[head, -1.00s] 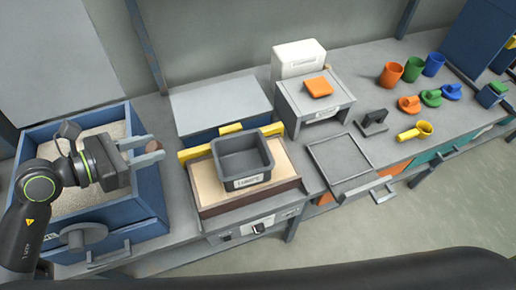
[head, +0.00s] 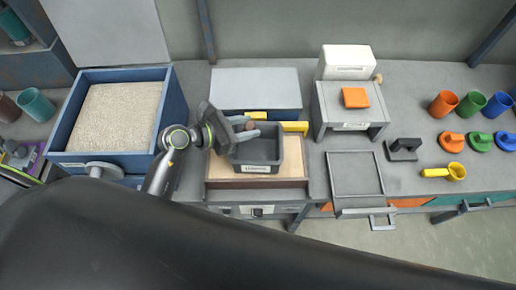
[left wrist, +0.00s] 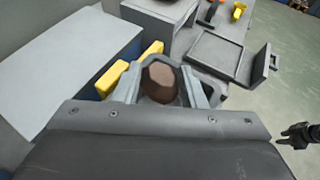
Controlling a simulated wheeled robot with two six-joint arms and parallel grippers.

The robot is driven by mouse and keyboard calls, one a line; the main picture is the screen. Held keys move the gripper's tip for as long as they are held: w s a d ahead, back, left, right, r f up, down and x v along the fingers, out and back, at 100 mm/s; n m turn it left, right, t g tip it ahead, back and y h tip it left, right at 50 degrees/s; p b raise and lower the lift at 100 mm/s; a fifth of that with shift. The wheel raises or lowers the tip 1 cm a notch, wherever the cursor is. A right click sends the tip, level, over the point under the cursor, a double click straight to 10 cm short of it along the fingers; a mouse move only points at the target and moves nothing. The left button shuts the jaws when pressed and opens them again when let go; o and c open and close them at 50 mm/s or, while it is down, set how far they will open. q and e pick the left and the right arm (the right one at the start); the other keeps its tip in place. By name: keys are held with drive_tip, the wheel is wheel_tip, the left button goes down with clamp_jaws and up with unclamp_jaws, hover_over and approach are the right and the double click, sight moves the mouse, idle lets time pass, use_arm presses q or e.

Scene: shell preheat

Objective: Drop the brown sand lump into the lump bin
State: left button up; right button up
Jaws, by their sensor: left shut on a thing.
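The brown sand lump (left wrist: 161,83) is between the fingers of my left gripper (head: 247,129), which is shut on it. In the head view the lump (head: 250,125) is a small brown patch at the fingertips. The lump bin (head: 259,168) is a dark grey open box with a white label on its front. My left gripper reaches in from the left over the bin's back left part. The lump appears above the bin's opening; its exact height is unclear. A dark gripper, apparently my right (left wrist: 298,136), shows at the right edge of the left wrist view; its jaws are unclear.
The bin stands on a wood-framed sand-coloured bed (head: 225,168) with yellow bars behind. A blue sandbox (head: 174,104) is at left. An empty grey tray (head: 355,174) is at right. A grey stand (head: 350,115) carries an orange block (head: 356,97). Coloured cups stand far right.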

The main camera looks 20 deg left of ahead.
use_arm(q)
wheel_tip(320, 180, down, 5)
drive_tip(key=b, duration=0.4)
drive_tip(key=shift+f, duration=0.15)
drive_tip(key=o, duration=1.2)
drive_tip(key=shift+b+v, duration=1.6)
drive_tip(key=shift+v, duration=7.1)
